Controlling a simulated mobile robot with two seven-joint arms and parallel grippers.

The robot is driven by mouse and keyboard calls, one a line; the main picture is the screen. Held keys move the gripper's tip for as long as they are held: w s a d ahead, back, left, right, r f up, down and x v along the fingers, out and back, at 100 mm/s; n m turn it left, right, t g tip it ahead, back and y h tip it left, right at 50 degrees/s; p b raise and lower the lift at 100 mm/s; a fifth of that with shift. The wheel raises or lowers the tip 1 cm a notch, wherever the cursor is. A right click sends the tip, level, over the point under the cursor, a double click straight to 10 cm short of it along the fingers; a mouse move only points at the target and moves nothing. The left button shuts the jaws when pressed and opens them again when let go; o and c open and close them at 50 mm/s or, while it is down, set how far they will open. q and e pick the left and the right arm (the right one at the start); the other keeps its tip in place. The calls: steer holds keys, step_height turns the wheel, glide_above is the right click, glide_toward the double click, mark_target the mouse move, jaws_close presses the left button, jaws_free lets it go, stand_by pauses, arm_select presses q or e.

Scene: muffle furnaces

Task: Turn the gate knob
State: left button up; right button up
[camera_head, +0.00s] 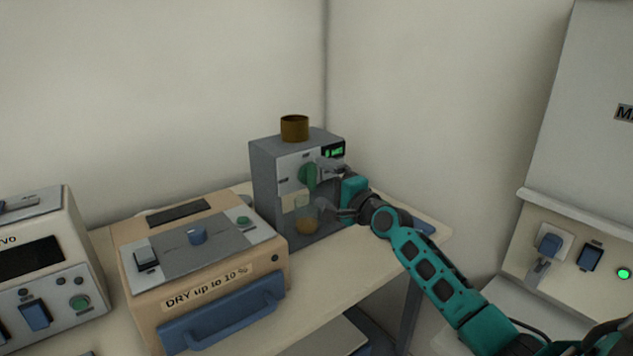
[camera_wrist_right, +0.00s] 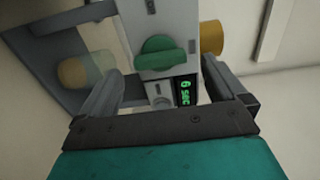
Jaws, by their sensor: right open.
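A green knob (camera_head: 308,175) sits on the pale front panel of a grey machine (camera_head: 263,180) at the back of the table. The knob also shows in the right wrist view (camera_wrist_right: 167,55), upper middle, with a raised grip bar across it. Labels on the panel are too small to read. My right gripper (camera_head: 327,190) is open in front of the panel, its fingers spread and empty. In the wrist view its fingers (camera_wrist_right: 160,82) frame the lower panel, with the green knob beyond them; I see no contact. My left gripper is out of view.
A glass beaker with brown contents (camera_head: 306,217) stands under the panel, close to my right gripper. A brown cup (camera_head: 295,128) tops the machine. A green display (camera_wrist_right: 185,92) reads "6 sec". A tan "DRY up to 10" box (camera_head: 215,262) stands in front.

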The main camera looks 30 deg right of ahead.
mark_target(315, 178)
steer(key=shift+w+a+b, duration=0.2)
steer(key=shift+w+b, duration=0.1)
steer(key=shift+w, duration=1.4)
steer(key=c, duration=1.1)
